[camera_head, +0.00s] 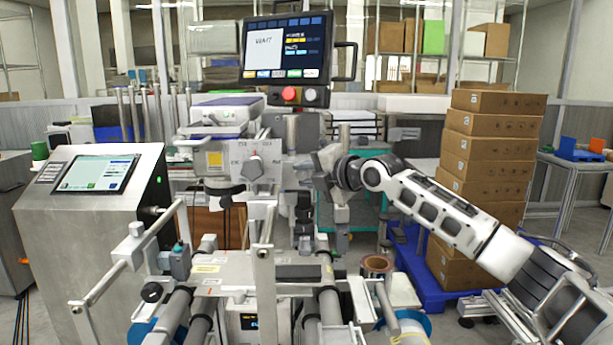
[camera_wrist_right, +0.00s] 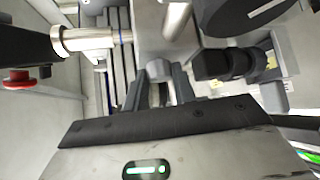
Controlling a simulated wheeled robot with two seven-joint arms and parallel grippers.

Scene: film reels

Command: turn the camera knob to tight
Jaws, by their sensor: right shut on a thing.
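My right gripper (camera_head: 314,172) reaches in from the right at the grey camera mount in the middle of the machine. In the right wrist view its two dark fingers (camera_wrist_right: 160,88) are closed around a small grey knob (camera_wrist_right: 158,69) at the edge of a grey block. I take this for the camera knob; the fingers hide part of it, and its setting cannot be read. The black camera lens (camera_wrist_right: 225,64) sits just right of the fingers; in the head view it points down (camera_head: 304,208). My left gripper is not in view.
A grey box with a pointer dial (camera_head: 252,167) is left of the mount. A monitor (camera_head: 285,48) with a red button (camera_head: 289,94) stands above. Rollers (camera_head: 328,305) lie below. A console (camera_head: 95,175) is at left, and stacked cartons (camera_head: 484,180) are at right.

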